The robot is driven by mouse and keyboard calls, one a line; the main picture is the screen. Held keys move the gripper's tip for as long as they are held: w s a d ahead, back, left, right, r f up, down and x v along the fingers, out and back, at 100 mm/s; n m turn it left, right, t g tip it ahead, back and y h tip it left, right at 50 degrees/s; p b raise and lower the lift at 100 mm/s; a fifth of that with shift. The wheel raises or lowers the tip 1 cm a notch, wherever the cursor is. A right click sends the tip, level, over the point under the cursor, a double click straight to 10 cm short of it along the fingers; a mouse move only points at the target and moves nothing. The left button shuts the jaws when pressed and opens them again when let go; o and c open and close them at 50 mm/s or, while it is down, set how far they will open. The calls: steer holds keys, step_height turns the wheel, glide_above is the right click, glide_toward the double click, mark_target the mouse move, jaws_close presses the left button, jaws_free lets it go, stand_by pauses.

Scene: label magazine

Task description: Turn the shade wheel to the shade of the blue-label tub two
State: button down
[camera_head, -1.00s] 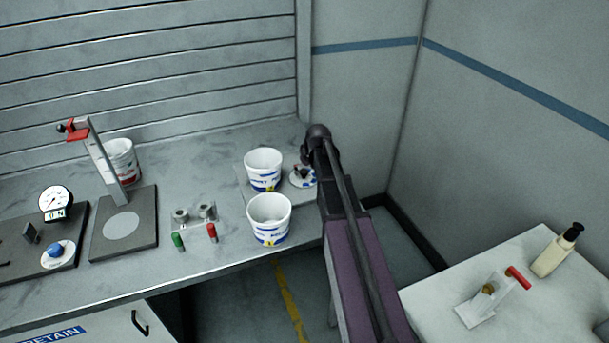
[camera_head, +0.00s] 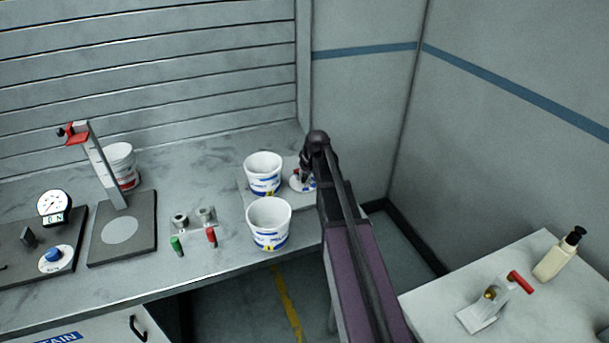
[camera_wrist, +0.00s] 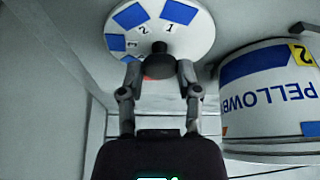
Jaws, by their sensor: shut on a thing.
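The shade wheel is a white disc (camera_wrist: 190,40) with blue swatches and the numbers 1, 2 and 3 in the wrist view. It also shows at the bench's right end in the head view (camera_head: 297,184), partly behind my arm. My gripper (camera_wrist: 158,68) is shut on the wheel's dark central knob (camera_wrist: 157,59). A bit of red shows just below the knob. A white tub with a blue label and a yellow "2" tag (camera_wrist: 268,88) stands beside the wheel. In the head view are two blue-label tubs, one behind (camera_head: 263,172) and one in front (camera_head: 269,222); their tags are too small to read.
A red-label tub (camera_head: 120,165) stands behind a stand with a red clamp (camera_head: 77,132). A dial gauge (camera_head: 54,207) and a blue-knobbed disc (camera_head: 54,257) are at left. Green and red handled pieces (camera_head: 193,228) lie mid-bench. A side table (camera_head: 540,300) holds a pump bottle (camera_head: 558,256).

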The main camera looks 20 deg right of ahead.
steer(key=shift+m, duration=0.3)
steer(key=shift+a+m+h, duration=0.1)
steer(key=shift+m+h, duration=0.2)
steer(key=shift+m, duration=0.4)
steer(key=shift+c, duration=1.5)
jaws_free()
steer(key=shift+n, duration=0.3)
